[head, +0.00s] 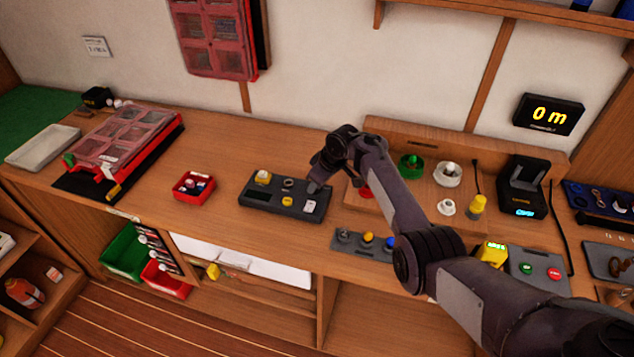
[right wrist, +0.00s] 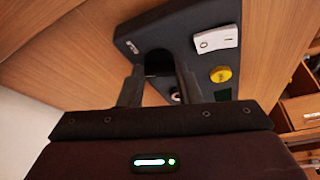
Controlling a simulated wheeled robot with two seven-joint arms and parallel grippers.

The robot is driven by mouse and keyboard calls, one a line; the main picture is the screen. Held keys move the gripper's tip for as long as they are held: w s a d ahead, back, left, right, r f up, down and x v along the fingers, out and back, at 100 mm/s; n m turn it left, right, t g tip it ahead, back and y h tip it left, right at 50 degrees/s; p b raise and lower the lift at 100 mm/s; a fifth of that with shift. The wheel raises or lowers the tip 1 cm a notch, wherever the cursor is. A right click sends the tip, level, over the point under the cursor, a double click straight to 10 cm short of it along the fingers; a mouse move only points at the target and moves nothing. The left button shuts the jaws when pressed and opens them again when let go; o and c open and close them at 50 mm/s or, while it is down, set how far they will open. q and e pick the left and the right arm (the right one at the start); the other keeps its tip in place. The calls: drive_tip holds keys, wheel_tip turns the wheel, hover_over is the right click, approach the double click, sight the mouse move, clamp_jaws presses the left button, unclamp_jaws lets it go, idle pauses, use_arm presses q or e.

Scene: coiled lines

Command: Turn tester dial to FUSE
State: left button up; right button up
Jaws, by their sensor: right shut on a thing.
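The tester (head: 270,207) is a dark box on the bench, left of my right arm. Its top carries a yellow round part, a ring-shaped socket, a yellow button and a white rocker switch. My right gripper (head: 314,186) is at its back right corner. In the right wrist view the gripper (right wrist: 158,82) has its two fingers on either side of a dark, round, dial-like part (right wrist: 158,62) on the tester (right wrist: 185,28) and is shut on it. The dial's pointer and its FUSE mark cannot be read. My left gripper is not in view.
A small red tray (head: 194,187) stands left of the tester. A grey strip with coloured knobs (head: 362,243) lies at the front edge. A wooden board with green and white spools (head: 448,174) is behind my right arm. A wall display (head: 548,114) reads 0 m.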

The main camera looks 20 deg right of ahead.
drive_tip(key=shift+w+d+n+g+y+b, duration=0.1)
drive_tip(key=shift+n+g+y+b, duration=0.2)
drive_tip(key=shift+n+b, duration=0.6)
drive_tip(key=shift+w+n+g+y+b, duration=0.1)
drive_tip(key=shift+n+g+y+b, duration=0.15)
drive_tip(key=shift+n+b, duration=0.6)
drive_tip(key=shift+n, duration=0.35)
drive_tip(key=o, duration=1)
drive_tip(key=shift+s, duration=0.1)
drive_tip(key=p+v, duration=0.2)
drive_tip(key=v, duration=0.5)
drive_tip(key=shift+d+r, duration=0.2)
drive_tip(key=shift+r, duration=0.15)
